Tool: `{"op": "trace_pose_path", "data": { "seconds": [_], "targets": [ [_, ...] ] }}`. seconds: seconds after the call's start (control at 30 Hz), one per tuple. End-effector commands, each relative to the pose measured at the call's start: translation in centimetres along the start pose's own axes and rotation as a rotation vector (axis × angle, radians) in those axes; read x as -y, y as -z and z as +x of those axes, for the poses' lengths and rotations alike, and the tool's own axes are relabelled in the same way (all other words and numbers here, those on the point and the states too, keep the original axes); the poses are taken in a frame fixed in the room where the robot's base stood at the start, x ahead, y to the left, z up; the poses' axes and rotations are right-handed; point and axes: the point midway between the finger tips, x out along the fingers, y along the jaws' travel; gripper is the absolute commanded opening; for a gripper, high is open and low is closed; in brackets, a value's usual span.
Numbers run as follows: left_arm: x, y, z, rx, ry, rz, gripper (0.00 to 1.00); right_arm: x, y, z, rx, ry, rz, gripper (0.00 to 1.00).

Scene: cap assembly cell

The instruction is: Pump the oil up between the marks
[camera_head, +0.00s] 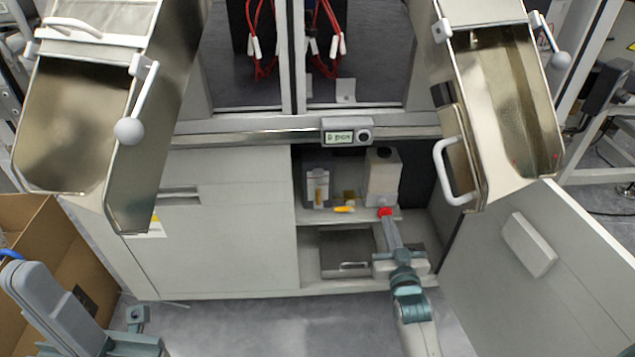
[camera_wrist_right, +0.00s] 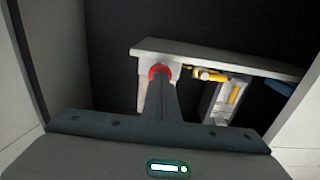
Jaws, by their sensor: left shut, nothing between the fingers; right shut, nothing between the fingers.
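A low cabinet stands open, and a white tank-like unit (camera_head: 383,176) is on its upper shelf. A red knob or button (camera_head: 385,212) is at the foot of this unit; it also shows in the right wrist view (camera_wrist_right: 160,70). A white gauge with a yellow column (camera_head: 318,187) stands to its left, also in the wrist view (camera_wrist_right: 226,101); its marks are too small to read. My right gripper (camera_head: 388,219) is shut and empty, its tips at the red knob; contact is unclear. My left gripper (camera_head: 138,316) is shut and empty, low at the left.
A small yellow part (camera_head: 344,209) lies on the shelf between gauge and knob. The open cabinet door (camera_head: 560,270) is at the right. Metal chutes (camera_head: 500,110) overhang above. A cardboard box (camera_head: 75,245) stands at the left. Floor in front is clear.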

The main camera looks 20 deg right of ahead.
Motion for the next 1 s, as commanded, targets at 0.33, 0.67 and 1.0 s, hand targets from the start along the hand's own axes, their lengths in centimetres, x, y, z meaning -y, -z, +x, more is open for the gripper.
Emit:
{"op": "trace_pose_path", "data": {
  "seconds": [0.33, 0.67, 1.0],
  "targets": [
    [0.0, 0.0, -0.2, 0.011, 0.004, -0.001, 0.0, 0.0, 0.0, 1.2, 0.0, 0.0, 0.0, 0.0],
    [0.0, 0.0, -0.3, 0.015, 0.005, -0.001, 0.0, 0.0, 0.1, 2.3, -0.001, 0.0, 0.0, 0.0],
    [0.0, 0.1, 0.2, 0.005, 0.001, 0.0, 0.0, 0.0, 0.1, 2.0, -0.001, 0.0, 0.0, 0.0]
  ]
}}
